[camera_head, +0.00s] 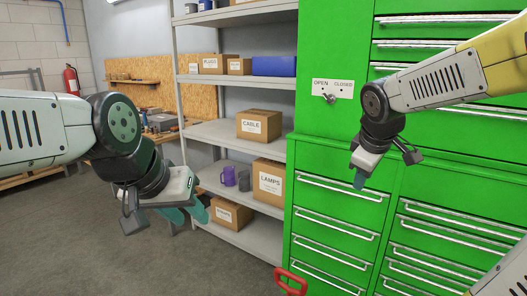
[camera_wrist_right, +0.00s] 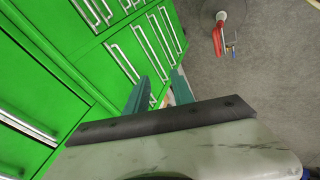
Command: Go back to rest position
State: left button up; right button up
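My left gripper (camera_head: 187,217) hangs at the left of the head view, in front of the shelf, with teal fingers pointing down and to the right. Its fingers look apart, with nothing between them. My right gripper (camera_head: 359,180) hangs in front of the green cabinet (camera_head: 329,152) in the head view, pointing down. In the right wrist view its two teal fingers (camera_wrist_right: 160,92) stand apart with a gap and no object held. Both grippers appear clear of the furniture.
A grey shelf (camera_head: 262,236) holds cardboard boxes, including a cable box (camera_head: 259,125) and a lamps box (camera_head: 269,182), and purple mugs (camera_head: 228,177). A red-handled object (camera_head: 291,281) is low at the front. A fire extinguisher (camera_head: 71,80) stands far left. Grey floor is open at lower left.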

jog(key=s+a+m+y, duration=0.3)
jog(key=s+a+m, duration=0.5)
jog(key=s, duration=0.6)
jog(key=shift+s+a+f+y, duration=0.3)
jog(key=shift+a+f+y, duration=0.15)
jog(key=shift+a, duration=0.75)
jog(key=shift+d, duration=0.15)
